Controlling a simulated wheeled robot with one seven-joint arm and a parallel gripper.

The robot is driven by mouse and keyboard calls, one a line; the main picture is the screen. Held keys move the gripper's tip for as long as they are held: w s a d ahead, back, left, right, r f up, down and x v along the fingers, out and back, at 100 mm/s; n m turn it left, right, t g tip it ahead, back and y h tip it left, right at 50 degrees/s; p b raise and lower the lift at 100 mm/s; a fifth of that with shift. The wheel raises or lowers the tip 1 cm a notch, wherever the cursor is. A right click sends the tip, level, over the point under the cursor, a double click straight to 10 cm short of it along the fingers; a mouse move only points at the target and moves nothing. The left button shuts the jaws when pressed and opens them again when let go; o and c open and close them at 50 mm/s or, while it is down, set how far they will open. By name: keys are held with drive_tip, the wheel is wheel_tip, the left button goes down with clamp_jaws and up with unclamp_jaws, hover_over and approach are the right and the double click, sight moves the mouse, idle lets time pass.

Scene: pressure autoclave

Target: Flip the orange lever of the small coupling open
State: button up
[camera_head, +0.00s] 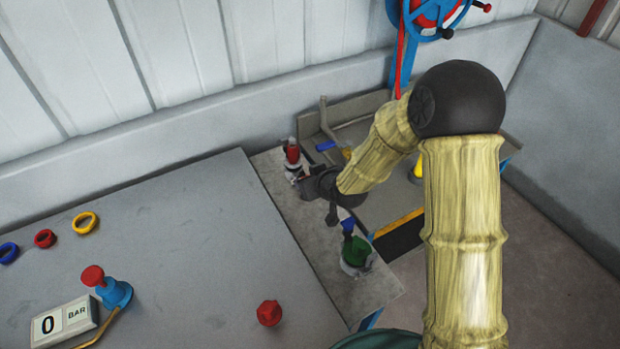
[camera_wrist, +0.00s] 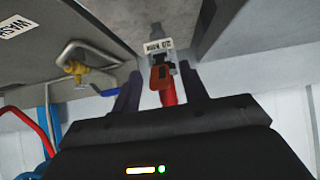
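In the wrist view a small coupling with an orange lever (camera_wrist: 161,76) lies between the two dark fingers of my gripper (camera_wrist: 160,72). A red part (camera_wrist: 168,97) shows beside the lever, toward the palm, and a white label (camera_wrist: 158,46) sits beyond it. The fingers are apart, one on each side, and I cannot tell whether either touches the lever. In the head view my gripper (camera_head: 306,182) is beside a red-topped fitting (camera_head: 292,155) on the grey ledge. The orange lever cannot be made out there.
A green fitting with a blue top (camera_head: 355,250) stands nearer on the same ledge (camera_head: 322,240). A bent metal pipe (camera_head: 325,118) rises behind. The grey panel (camera_head: 190,240) to the left carries a red-and-blue valve (camera_head: 113,290), a red knob (camera_head: 269,313) and a 0 BAR display (camera_head: 65,322).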

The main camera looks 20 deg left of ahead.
drive_tip(key=shift+r, duration=0.1)
wheel_tip(320, 180, up, 10)
drive_tip(key=shift+f, duration=0.1)
idle(0.5)
idle(0.4)
drive_tip(key=s+d+r+m+g+h+p, duration=0.1)
drive_tip(key=s+d, duration=0.4)
drive_tip(key=d, duration=0.5)
drive_tip(key=s+d+r+m+g+h+p, duration=0.1)
drive_tip(key=s+d+m, duration=0.4)
drive_tip(key=d, duration=0.6)
drive_tip(key=s+d+r+m+g+h+p, duration=0.1)
drive_tip(key=s+d+h, duration=0.4)
drive_tip(key=d, duration=0.5)
drive_tip(key=s+m+g+p, duration=0.1)
drive_tip(key=m+p, duration=0.1)
drive_tip(key=shift+s+d+r+g+p, duration=0.3)
drive_tip(key=shift+s+r+p, duration=0.05)
drive_tip(key=shift+s+p, duration=0.05)
drive_tip(key=shift+w, duration=0.1)
